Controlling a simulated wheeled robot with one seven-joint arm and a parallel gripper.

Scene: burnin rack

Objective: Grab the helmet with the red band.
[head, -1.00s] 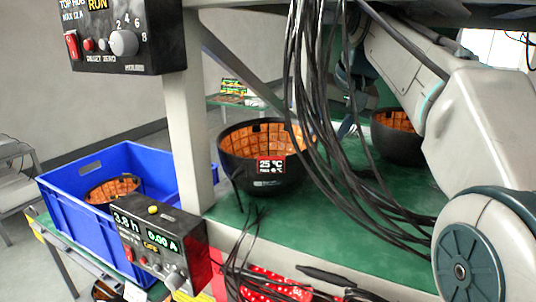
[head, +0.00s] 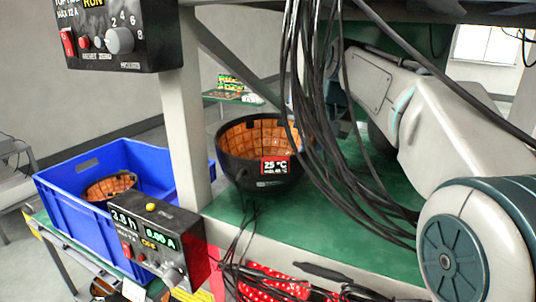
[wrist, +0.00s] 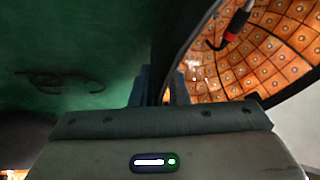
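A black helmet (head: 240,172) with an orange tiled lining stands open side up on the green mat in the head view. Its front has a red-edged label reading 25 °C; no full red band shows. Part of another dark helmet (head: 380,140) is behind my arm. In the wrist view, a helmet's orange lining (wrist: 265,45) and dark rim are at the right. My gripper (wrist: 161,88) has its two fingers on either side of that rim, with the rim between them. Whether they press on it is unclear.
A blue crate (head: 75,205) at the left holds another orange-lined helmet (head: 108,187). Black cables (head: 310,90) hang in front of the mat (head: 300,222). A rack post (head: 183,130) and control boxes (head: 150,240) stand at the left. Red dotted cloth (head: 270,284) lies in front.

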